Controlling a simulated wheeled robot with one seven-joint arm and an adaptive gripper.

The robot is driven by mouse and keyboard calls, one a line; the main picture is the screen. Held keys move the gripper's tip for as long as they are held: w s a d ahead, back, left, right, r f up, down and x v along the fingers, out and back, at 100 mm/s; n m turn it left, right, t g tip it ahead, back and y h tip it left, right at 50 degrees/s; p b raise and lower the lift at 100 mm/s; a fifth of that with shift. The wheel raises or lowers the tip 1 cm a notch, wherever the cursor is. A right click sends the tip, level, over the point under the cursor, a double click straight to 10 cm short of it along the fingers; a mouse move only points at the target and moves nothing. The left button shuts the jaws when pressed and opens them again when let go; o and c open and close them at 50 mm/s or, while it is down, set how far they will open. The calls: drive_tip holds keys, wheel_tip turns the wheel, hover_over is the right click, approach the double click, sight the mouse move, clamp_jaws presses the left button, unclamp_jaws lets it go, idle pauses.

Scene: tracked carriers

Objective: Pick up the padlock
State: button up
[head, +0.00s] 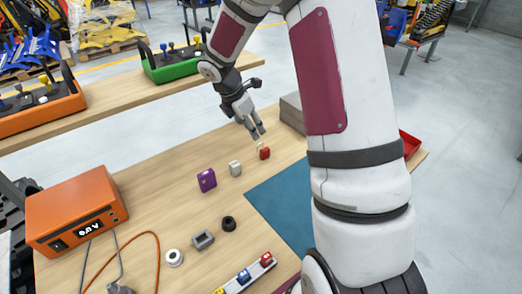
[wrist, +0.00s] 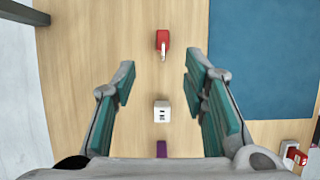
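The red padlock (head: 264,153) lies on the wooden table, near the far edge and left of the blue mat. In the wrist view the padlock (wrist: 162,40) shows near the top middle, with its pale shackle pointing down the picture. My gripper (head: 256,134) hangs above the table near the padlock, apart from it. In the wrist view my gripper (wrist: 160,72) has its teal-padded fingers wide apart with nothing between the pads. The padlock appears beyond the fingertips.
A small white block (head: 235,168) and a purple block (head: 207,180) lie left of the padlock. The blue mat (head: 280,205) lies to the right. A grey box (head: 292,112) stands behind. An orange device (head: 76,212) stands at the left. Several small parts lie nearer the front.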

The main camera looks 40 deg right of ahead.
sight(265, 149)
drive_tip(key=x, duration=1.3)
drive_tip(key=shift+s+d+f, duration=0.1)
drive_tip(key=shift+s+f, duration=0.05)
drive_tip(key=shift+s, duration=0.05)
clamp_jaws()
